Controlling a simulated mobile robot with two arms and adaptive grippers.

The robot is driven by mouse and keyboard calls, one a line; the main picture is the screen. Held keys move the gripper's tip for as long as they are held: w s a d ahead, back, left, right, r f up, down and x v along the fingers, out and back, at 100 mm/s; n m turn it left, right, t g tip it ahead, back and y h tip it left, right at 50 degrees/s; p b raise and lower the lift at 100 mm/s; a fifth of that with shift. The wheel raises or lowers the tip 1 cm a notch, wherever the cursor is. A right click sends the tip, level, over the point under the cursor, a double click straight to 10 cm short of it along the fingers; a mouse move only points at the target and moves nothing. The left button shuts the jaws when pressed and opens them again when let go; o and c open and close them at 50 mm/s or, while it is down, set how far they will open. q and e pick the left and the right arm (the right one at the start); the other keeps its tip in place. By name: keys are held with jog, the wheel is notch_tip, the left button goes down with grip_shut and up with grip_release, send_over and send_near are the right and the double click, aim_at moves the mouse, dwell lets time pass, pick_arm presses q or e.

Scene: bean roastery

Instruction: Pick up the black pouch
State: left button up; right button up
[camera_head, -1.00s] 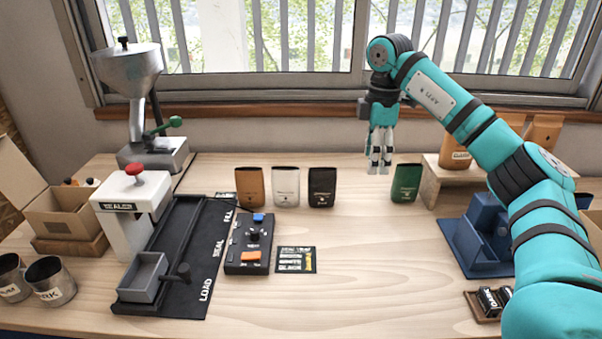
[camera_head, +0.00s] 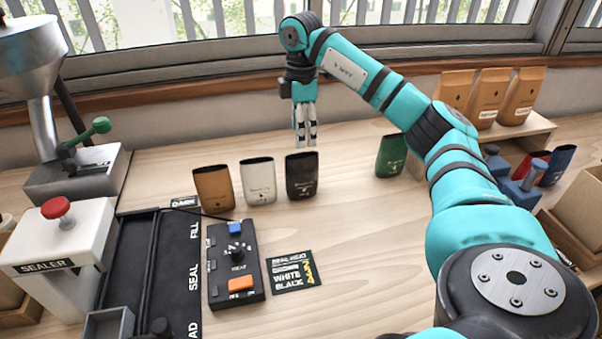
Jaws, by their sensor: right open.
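The black pouch (camera_head: 302,177) stands upright on the wooden table, at the right end of a row beside the white pouch (camera_head: 258,182) and the brown pouch (camera_head: 213,190). My right gripper (camera_head: 306,143) points down and is open and empty. In the picture its fingertips are just above the top of the black pouch; I cannot tell how far behind or above it they are. My left gripper is out of view.
A green pouch (camera_head: 391,156) stands to the right, near my right arm. A control box (camera_head: 234,262) and an order card (camera_head: 293,271) lie in front of the row. The sealer (camera_head: 62,248) is at left. Several brown pouches stand on a shelf (camera_head: 510,138) at right.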

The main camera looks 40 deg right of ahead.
aim_at(302, 163)
notch_tip(302, 163, down, 3)
jog(key=shift+w+f, duration=0.15)
jog(key=shift+f, duration=0.6)
jog(key=f+p, duration=0.1)
jog(key=f, duration=0.3)
jog(key=shift+s+f+p, duration=0.1)
jog(key=shift+s+p, duration=0.1)
jog(key=shift+p, duration=0.2)
jog(key=shift+f, duration=0.5)
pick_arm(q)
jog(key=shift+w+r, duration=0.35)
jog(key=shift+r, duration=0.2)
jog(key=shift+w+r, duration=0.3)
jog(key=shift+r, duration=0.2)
pick_arm(e)
jog(key=c, duration=0.9)
jog(key=shift+c, duration=0.2)
